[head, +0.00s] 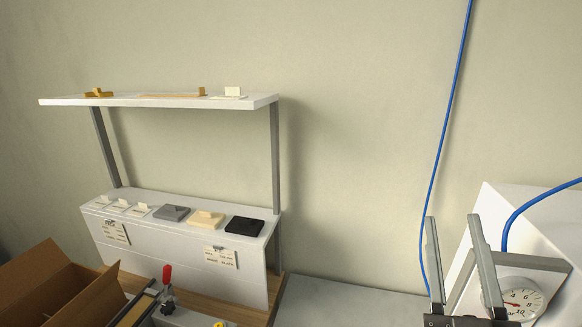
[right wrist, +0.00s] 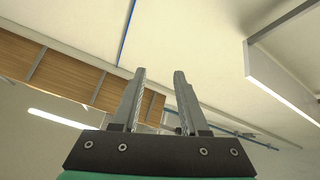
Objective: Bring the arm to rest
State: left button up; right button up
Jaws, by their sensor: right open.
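My right gripper (head: 451,222) is at the lower right of the head view, its two grey fingers pointing up and apart. It is empty. In the right wrist view the gripper (right wrist: 159,72) also shows open, with nothing between its fingers. In the head view it stands in front of, or beside, a white machine with a round dial gauge (head: 521,303); I cannot tell how far apart they are. My left gripper does not show.
A white shelf (head: 160,101) bears small tan and white pieces. Below it, a white ledge (head: 183,235) holds several small blocks. An open cardboard box (head: 50,290) and a red-handled clamp (head: 167,275) are at lower left. A blue hose (head: 447,120) hangs by the right gripper.

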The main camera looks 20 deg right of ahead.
jog(key=s+a+r+n+t+y, duration=0.15)
jog(key=a+r+t+y, duration=0.45)
jog(key=a+r+y, duration=0.6)
pick_arm(q)
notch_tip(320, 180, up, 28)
jog(key=p, duration=2.7)
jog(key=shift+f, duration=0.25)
pick_arm(e)
notch_tip(320, 180, up, 29)
jog(key=d+y, duration=0.1)
jog(key=y, duration=0.1)
jog(key=shift+w+d+f+y, duration=0.15)
jog(key=shift+w+d+y, duration=0.1)
jog(key=shift+d+y, duration=0.15)
